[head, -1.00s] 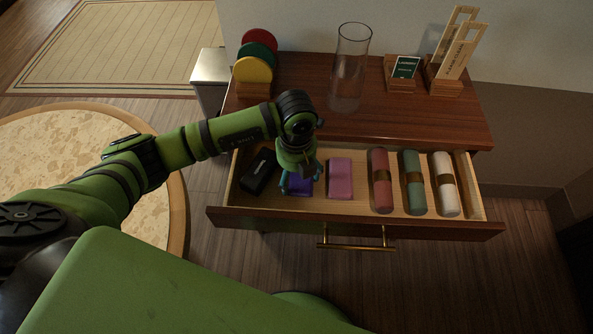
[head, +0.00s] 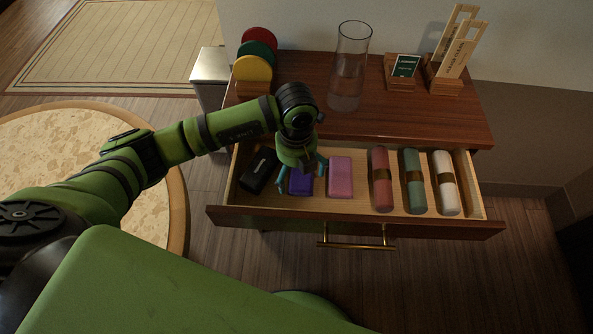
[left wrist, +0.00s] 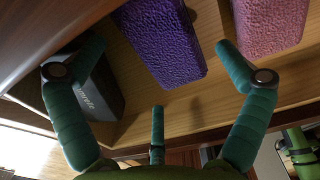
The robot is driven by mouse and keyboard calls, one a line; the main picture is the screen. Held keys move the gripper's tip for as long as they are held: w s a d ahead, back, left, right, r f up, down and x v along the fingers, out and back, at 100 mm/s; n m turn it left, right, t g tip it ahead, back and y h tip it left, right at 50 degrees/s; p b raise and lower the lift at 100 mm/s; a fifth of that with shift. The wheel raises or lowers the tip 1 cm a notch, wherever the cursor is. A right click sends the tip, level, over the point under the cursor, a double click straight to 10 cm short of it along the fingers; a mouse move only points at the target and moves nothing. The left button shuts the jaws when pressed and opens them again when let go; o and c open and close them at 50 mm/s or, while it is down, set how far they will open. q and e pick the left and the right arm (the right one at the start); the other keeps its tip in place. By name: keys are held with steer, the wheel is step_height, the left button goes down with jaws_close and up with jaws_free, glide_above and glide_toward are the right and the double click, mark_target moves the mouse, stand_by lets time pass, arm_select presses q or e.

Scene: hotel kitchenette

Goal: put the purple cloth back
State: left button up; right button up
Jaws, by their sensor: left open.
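The purple cloth (head: 300,183) lies folded in the open drawer (head: 355,222), between a black box and a pink cloth. It also shows in the left wrist view (left wrist: 163,42), just beyond the fingertips. My left gripper (head: 301,184) is open above the purple cloth, its fingers spread to either side of it. In the left wrist view the gripper (left wrist: 155,65) has nothing between its fingers, and the cloth looks apart from them. The gripper's wrist hides the back part of the cloth in the head view. My right gripper is not in view.
The black box (head: 258,170) and the pink cloth (head: 340,177) lie close on either side. Rolled red (head: 381,178), green (head: 414,182) and white (head: 446,182) cloths fill the drawer's right. A glass vase (head: 349,66) and coloured discs (head: 254,69) stand on top.

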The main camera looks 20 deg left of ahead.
mark_target(297, 175)
arm_select(q)
step_height(297, 175, up, 11)
steer(key=b, duration=0.1)
steer(key=shift+f, duration=0.15)
stand_by(1.3)
